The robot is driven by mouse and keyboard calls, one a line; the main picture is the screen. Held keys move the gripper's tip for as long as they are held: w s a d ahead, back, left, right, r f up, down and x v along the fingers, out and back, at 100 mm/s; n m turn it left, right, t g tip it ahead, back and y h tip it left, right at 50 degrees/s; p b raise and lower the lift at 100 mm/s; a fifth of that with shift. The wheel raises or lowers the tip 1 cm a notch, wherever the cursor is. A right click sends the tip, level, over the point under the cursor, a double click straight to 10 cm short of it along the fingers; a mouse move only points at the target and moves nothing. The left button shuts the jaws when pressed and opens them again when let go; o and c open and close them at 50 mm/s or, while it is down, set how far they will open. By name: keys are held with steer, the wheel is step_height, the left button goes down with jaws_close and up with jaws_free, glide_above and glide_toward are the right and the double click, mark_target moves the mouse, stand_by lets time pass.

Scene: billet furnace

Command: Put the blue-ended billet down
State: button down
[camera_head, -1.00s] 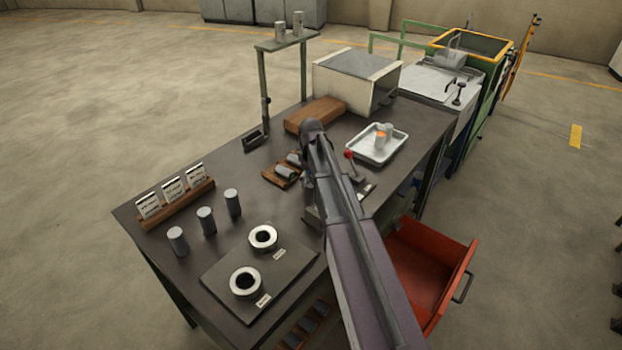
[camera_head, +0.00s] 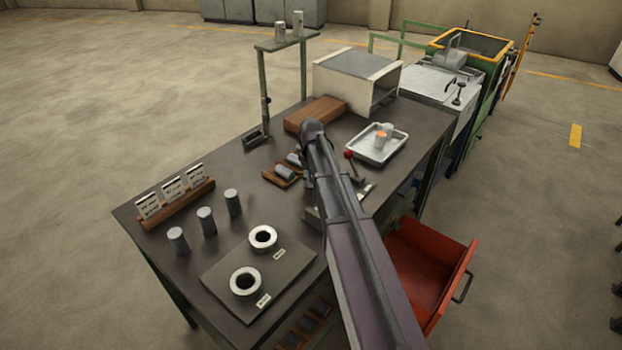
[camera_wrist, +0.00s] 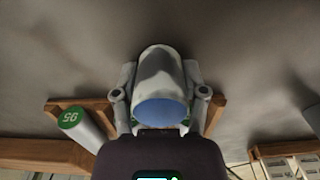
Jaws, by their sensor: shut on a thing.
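The blue-ended billet (camera_wrist: 162,112) is a grey cylinder with its blue end face turned toward the wrist camera. My gripper (camera_wrist: 160,92) is shut on it, one finger on each side. A wooden rack (camera_wrist: 218,106) shows behind and beside the held billet. Whether the held billet touches the rack cannot be told. In the head view the rack (camera_head: 270,177) lies mid-bench with grey billets on it, and my arm hides most of my gripper.
Several upright grey cylinders (camera_head: 205,219) and a plate with two rings (camera_head: 225,285) stand at the front left. A red drawer (camera_head: 435,270) is open at right.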

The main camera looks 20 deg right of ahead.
steer(key=shift+r+p, duration=4.85)
steer(key=shift+r, duration=0.05)
steer(key=shift+a, duration=0.1)
